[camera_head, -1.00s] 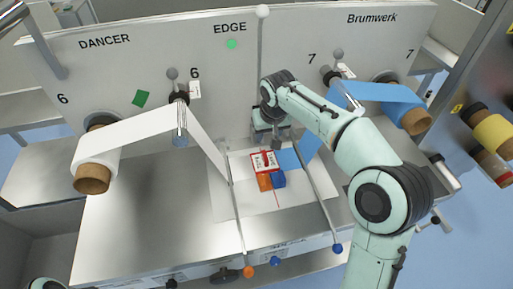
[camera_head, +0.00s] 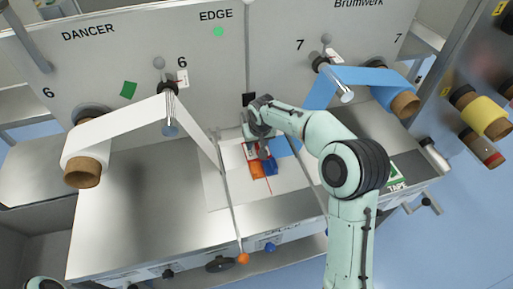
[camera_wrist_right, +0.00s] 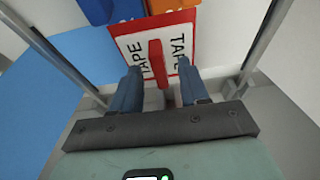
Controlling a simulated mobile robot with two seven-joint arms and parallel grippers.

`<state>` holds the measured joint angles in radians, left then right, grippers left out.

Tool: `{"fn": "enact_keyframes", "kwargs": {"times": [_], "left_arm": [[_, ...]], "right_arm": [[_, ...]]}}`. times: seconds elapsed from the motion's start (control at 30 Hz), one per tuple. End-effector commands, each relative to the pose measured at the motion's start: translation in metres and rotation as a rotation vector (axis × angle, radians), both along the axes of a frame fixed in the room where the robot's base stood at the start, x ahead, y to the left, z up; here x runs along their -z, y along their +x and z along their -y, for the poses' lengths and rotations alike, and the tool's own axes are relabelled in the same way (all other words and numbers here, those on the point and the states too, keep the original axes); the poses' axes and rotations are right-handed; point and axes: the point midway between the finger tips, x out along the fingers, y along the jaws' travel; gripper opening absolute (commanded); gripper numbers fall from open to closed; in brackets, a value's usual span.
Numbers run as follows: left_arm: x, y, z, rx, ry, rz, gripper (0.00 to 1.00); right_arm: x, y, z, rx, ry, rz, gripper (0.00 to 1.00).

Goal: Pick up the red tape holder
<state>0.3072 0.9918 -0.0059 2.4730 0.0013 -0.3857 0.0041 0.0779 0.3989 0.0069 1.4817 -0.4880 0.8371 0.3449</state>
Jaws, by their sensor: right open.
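The red tape holder (camera_head: 251,152) lies on the white sheet in the middle of the steel table. In the head view my right gripper hides much of it. The right wrist view shows its white face with a red border and TAPE lettering, and a raised red bar (camera_wrist_right: 157,62). My right gripper (camera_head: 263,148) is over it, pointing down. In the wrist view its open fingers (camera_wrist_right: 160,70) stand on either side of the red bar, with gaps showing. My left gripper is not in view.
An orange block (camera_head: 256,170) and a blue block (camera_head: 270,168) sit close against the holder's near side. Slanted metal rods flank the spot. A white web roll (camera_head: 85,165) hangs at left, a blue web roll (camera_head: 395,95) at right. The table's left part is clear.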

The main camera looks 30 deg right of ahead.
Motion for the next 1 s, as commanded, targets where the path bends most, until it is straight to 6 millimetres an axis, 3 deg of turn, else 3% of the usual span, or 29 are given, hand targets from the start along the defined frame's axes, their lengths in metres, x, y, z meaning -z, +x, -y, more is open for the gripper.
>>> {"fn": "enact_keyframes", "kwargs": {"times": [0.23,0.37,0.4,0.77,1.0], "left_arm": [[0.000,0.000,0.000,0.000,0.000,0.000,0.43],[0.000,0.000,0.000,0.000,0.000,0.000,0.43],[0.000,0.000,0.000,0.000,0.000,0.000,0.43],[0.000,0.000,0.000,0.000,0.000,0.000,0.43],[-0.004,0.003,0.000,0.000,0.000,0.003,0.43]], "right_arm": [[0.002,0.000,0.000,0.000,0.000,0.000,0.45],[0.002,0.000,0.000,-0.001,0.000,0.000,0.02],[0.002,0.000,0.000,-0.001,0.000,0.000,0.00],[-0.001,0.001,0.000,-0.001,-0.001,0.001,0.00],[-0.024,0.001,0.000,-0.001,-0.001,0.004,0.00]]}}
